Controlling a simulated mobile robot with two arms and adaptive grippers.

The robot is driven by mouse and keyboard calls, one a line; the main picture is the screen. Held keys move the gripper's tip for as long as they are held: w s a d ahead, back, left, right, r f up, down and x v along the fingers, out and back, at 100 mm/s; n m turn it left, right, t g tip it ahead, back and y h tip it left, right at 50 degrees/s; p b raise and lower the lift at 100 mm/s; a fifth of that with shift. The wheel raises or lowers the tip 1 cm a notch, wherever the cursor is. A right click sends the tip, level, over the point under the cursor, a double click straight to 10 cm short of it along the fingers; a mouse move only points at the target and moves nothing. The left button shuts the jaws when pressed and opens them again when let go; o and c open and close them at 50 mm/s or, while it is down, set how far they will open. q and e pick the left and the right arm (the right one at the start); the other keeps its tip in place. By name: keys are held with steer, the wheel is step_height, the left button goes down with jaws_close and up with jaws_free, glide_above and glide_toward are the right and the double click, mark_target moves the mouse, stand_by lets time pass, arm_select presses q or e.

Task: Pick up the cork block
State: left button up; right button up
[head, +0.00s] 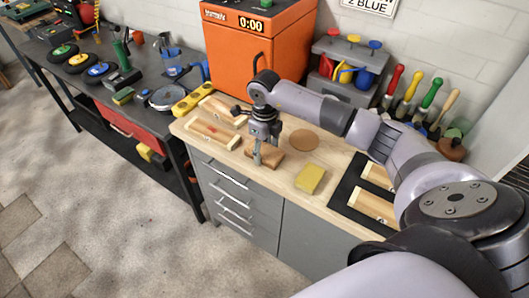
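A brown block (272,159), which looks like the cork block, lies on the light wooden worktop (335,160) near its front edge. My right gripper (261,155) points down right at this block. One finger shows in front of the block and hides part of it. Whether the fingers touch or grip the block is too small to tell. The block appears to rest on the worktop. My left gripper is not in view.
A yellow block (310,179) and a flat round brown disc (304,140) lie close by on the right. Wooden pieces (213,133) and a yellow level (192,100) are left. An orange cabinet (255,50) stands behind; a black tray (350,190) lies right.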

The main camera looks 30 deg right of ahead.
steer(key=c, duration=0.6)
steer(key=shift+o, duration=0.2)
steer(key=shift+r, duration=0.15)
step_height(320, 180, up, 13)
steer(key=b, duration=0.3)
step_height(320, 180, up, 5)
glide_above(264, 149)
steer(key=shift+s+r+p, duration=0.15)
steer(key=shift+r+p, duration=0.15)
steer(key=shift+r, duration=0.6)
